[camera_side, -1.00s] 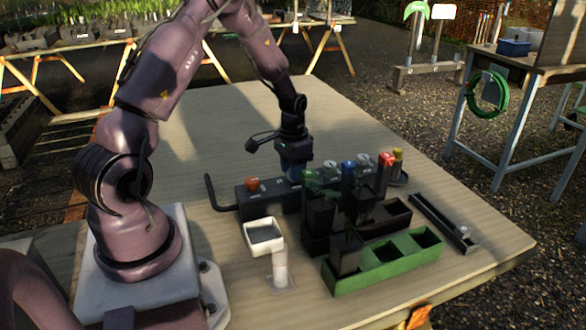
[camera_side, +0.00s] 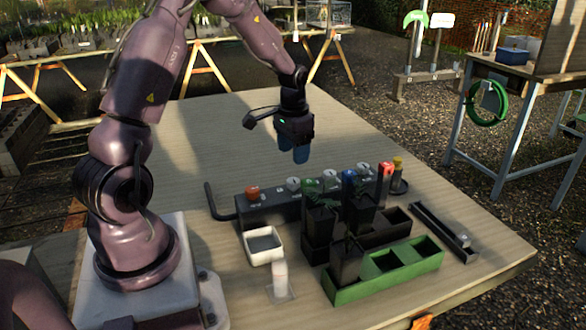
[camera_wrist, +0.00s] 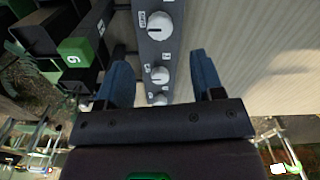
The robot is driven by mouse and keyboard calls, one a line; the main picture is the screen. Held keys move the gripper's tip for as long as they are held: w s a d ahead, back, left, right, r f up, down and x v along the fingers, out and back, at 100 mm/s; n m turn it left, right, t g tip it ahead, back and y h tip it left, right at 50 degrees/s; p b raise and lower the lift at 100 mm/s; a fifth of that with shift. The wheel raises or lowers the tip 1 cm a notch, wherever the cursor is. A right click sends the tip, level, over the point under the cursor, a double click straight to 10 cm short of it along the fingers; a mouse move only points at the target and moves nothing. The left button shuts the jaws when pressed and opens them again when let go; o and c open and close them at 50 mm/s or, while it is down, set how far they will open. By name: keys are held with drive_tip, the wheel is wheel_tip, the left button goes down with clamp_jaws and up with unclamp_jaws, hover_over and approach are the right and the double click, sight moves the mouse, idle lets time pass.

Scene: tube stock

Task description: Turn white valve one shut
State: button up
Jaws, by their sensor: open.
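A dark valve bar (camera_side: 270,208) on the table carries an orange-red knob (camera_side: 252,192) at its left end and white valve knobs in a row, among them a white knob (camera_side: 293,184) and another (camera_side: 330,177). My gripper (camera_side: 294,158), with blue fingers, is open and empty above the bar, clear of the knobs. In the wrist view, one white knob (camera_wrist: 159,74) shows between the open fingers, a larger-looking one (camera_wrist: 153,25) lies beyond, and another (camera_wrist: 159,99) is partly hidden by the gripper body. The small labels are too blurred to tell which is valve one.
Black pots and a green tray (camera_side: 385,268) stand close in front of the bar. A black bent handle (camera_side: 213,205) sticks out at the left. The table behind the bar is clear.

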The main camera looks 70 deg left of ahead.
wheel_tip(320, 180, up, 5)
idle(0.6)
drive_tip(key=s+d+r+t, duration=0.2)
drive_tip(key=s+d+r, duration=0.2)
drive_tip(key=d, duration=0.3)
drive_tip(key=s+d+r+m+t, duration=0.1)
drive_tip(key=s+d+r, duration=0.4)
drive_tip(key=d, duration=0.3)
drive_tip(key=s+d+r+m+t, duration=0.1)
drive_tip(key=s+d+r+t, duration=0.1)
drive_tip(key=s+d+r, duration=0.2)
drive_tip(key=s+d, duration=0.1)
drive_tip(key=d, duration=0.2)
drive_tip(key=shift+s+d+r+t, duration=0.15)
drive_tip(key=shift+d+r+t, duration=0.1)
drive_tip(key=shift+r+t, duration=0.05)
